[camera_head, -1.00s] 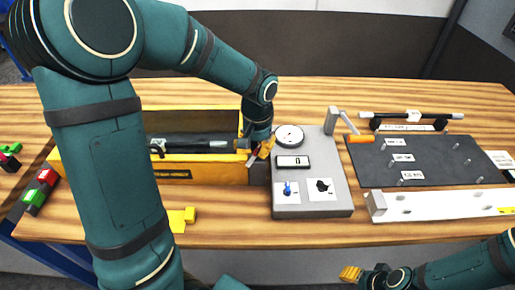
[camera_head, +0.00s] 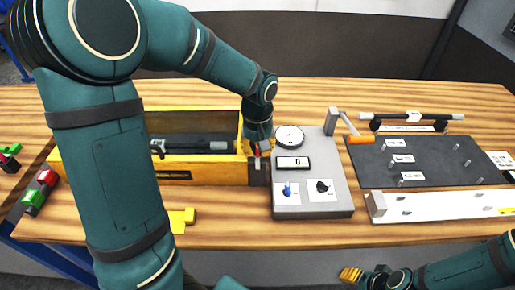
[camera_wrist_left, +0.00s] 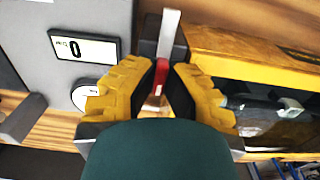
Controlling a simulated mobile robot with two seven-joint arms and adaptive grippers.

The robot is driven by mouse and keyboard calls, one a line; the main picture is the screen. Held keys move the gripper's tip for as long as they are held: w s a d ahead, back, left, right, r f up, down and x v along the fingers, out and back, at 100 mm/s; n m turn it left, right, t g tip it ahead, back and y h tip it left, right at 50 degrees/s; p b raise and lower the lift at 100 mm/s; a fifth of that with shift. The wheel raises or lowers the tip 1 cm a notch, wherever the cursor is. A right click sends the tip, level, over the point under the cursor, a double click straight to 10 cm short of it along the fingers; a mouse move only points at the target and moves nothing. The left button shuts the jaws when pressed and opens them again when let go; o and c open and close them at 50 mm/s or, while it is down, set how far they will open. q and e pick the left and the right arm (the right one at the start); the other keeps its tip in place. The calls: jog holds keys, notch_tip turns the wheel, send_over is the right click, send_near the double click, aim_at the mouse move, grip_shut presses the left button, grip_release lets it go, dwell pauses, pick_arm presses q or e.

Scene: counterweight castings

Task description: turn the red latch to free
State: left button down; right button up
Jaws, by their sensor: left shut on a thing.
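My left gripper (camera_head: 260,147) is at the right end of the yellow box, by the grey console. In the left wrist view its yellow fingers (camera_wrist_left: 166,72) are shut on the red latch (camera_wrist_left: 152,97), which shows between them. A pale grey bar (camera_wrist_left: 168,35) extends from the red part, between the console and the box. In the head view the latch is mostly hidden by the gripper; a small red bit (camera_head: 257,149) shows. My right gripper (camera_head: 350,274) is low at the front edge, away from the latch; its finger opening is unclear.
The yellow box (camera_head: 190,171) holds a dark cylinder (camera_head: 205,141). The grey console (camera_head: 312,210) has a round dial (camera_head: 289,136), a display reading 0 (camera_head: 293,163) and two knobs. A dark pegged board (camera_head: 440,160) and a white rail (camera_head: 430,206) lie to the right.

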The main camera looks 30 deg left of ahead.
aim_at(257, 149)
pick_arm(q)
jog(key=shift+f, duration=0.1)
jog(key=c, duration=1)
grip_release()
notch_tip(257, 149, up, 12)
jog(key=shift+r, duration=0.1)
